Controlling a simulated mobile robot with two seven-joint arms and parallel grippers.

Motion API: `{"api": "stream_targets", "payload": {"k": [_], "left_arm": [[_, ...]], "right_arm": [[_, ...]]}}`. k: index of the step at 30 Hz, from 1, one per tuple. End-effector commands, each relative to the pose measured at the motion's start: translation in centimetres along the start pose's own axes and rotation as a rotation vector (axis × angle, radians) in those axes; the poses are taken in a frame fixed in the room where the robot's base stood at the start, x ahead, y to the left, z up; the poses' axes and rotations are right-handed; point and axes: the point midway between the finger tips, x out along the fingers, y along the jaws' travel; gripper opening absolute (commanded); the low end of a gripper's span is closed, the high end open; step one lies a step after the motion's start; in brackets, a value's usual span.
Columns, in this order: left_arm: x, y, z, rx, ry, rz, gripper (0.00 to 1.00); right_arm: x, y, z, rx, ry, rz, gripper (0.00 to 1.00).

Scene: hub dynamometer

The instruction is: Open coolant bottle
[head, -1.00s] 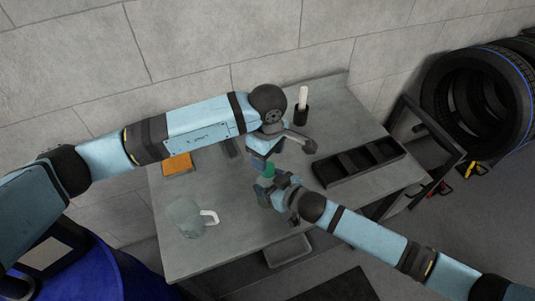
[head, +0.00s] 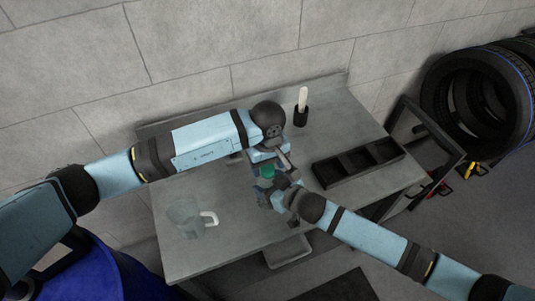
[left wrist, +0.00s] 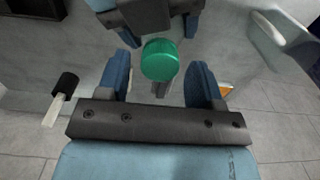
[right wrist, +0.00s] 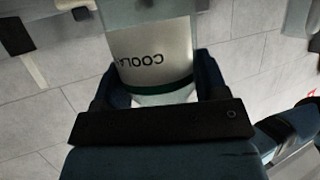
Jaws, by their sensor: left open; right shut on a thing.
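The coolant bottle's green cap (head: 267,172) shows between my two grippers over the table. In the left wrist view the round cap (left wrist: 160,60) lies between the two blue fingers of my left gripper (left wrist: 162,72), with a visible gap on each side. That gripper is open. My right gripper (right wrist: 160,85) is shut on the coolant bottle (right wrist: 155,45), whose pale label with dark letters faces the right wrist camera. In the head view the bottle's body is mostly hidden by my right gripper (head: 268,194).
A clear jug (head: 186,216) with a white handle stands on the grey table (head: 230,235) at left. A black compartment tray (head: 358,162) lies at right. A black cup with a white-handled tool (head: 301,106) stands at the back.

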Motion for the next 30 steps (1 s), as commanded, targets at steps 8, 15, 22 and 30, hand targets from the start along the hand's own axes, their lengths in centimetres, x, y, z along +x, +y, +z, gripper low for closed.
{"api": "stream_targets", "payload": {"k": [8, 15, 22, 30], "left_arm": [[0.89, 0.0, -0.01, 0.0, 0.001, 0.0, 0.6], [0.87, -0.01, -0.01, 0.0, 0.001, 0.0, 0.35], [0.87, -0.01, -0.02, -0.001, 0.001, 0.0, 0.09], [0.86, -0.04, -0.04, -0.277, 0.002, 0.0, 0.09]], "right_arm": [[0.0, -0.01, 0.02, 0.0, 0.0, 0.0, 0.0], [0.0, -0.01, 0.02, 0.0, 0.0, 0.0, 0.0], [0.0, -0.01, 0.02, 0.0, 0.0, 0.0, 0.0], [0.0, -0.01, 0.02, 0.0, 0.0, 0.0, 0.0]]}}
